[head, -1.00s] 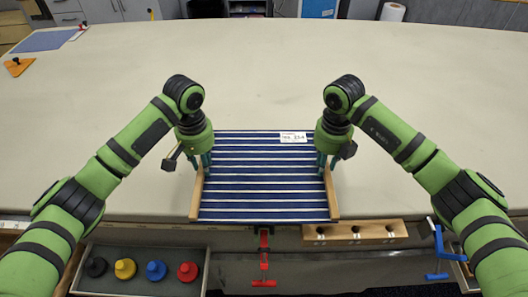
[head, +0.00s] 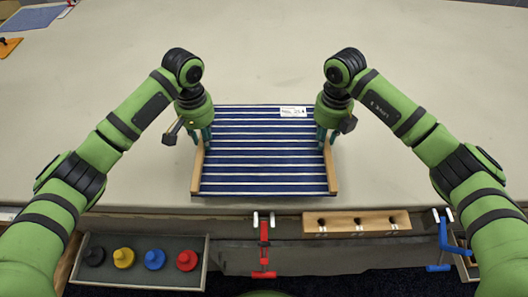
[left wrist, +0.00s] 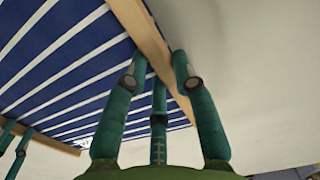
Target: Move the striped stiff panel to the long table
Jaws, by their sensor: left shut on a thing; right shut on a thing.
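The striped stiff panel (head: 265,160) is blue with white stripes, with a wooden rail along its left and right sides and a white label at its far edge. It appears over the near part of the long table (head: 420,90), roughly level; I cannot tell whether it touches the cloth. My left gripper (head: 204,137) is shut on its left rail. In the left wrist view the fingers (left wrist: 157,70) straddle the wooden rail (left wrist: 145,35). My right gripper (head: 325,137) is shut on the right rail; its fingertips are partly hidden.
Below the table's near edge are an open drawer with several coloured knobbed pieces (head: 155,259), a red clamp (head: 264,245), a wooden block with holes (head: 357,223) and a blue clamp (head: 443,240). A blue mat (head: 32,17) lies far left. The tabletop beyond the panel is clear.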

